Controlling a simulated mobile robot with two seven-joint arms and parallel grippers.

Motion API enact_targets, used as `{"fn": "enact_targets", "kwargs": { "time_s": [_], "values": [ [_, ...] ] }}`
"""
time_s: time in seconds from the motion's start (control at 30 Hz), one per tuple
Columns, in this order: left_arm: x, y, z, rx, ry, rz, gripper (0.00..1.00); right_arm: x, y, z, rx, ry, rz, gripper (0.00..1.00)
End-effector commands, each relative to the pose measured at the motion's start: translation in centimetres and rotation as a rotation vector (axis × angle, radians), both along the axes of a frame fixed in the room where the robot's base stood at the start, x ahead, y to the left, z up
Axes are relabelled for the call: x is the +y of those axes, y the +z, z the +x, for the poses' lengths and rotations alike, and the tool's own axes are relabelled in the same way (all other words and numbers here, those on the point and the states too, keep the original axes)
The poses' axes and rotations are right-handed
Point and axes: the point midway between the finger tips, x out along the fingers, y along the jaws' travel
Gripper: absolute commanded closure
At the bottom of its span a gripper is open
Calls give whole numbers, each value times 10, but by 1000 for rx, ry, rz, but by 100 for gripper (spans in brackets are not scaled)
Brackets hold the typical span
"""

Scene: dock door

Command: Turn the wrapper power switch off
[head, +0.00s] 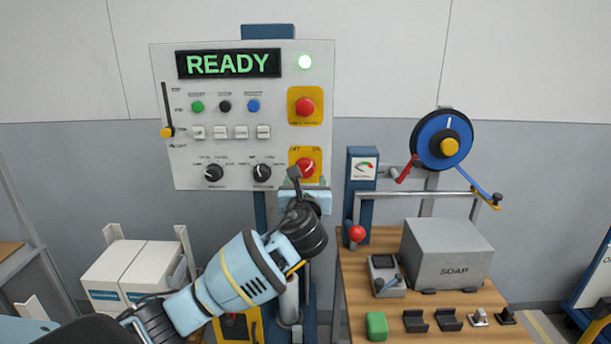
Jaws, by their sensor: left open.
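My left gripper (304,187) is open at the panel's lower edge, just below the switch, and covers part of the yellow plate. I cannot tell whether a finger touches the knob. My right gripper is not in view.
Above the switch is a red mushroom button (305,106) on yellow. Two black dials (238,173) sit left of it, and a yellow-tipped slider (167,131) is at the panel's left edge. A wooden bench (365,296) with a SOAP box (447,254) stands at right. White boxes (133,270) stand at left.

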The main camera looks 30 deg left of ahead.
Motion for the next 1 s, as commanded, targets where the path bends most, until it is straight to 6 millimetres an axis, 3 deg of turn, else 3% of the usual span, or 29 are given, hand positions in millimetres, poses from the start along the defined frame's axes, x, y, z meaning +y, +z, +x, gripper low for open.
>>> {"fn": "enact_targets", "kwargs": {
  "time_s": [0.3,0.77,1.0],
  "values": [
    [21,0,34,0,1,-2,36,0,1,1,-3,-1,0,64],
    [26,0,43,0,-1,-2,36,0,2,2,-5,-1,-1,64],
    [26,0,43,0,-1,-2,64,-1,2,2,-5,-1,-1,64]
  ]
}}
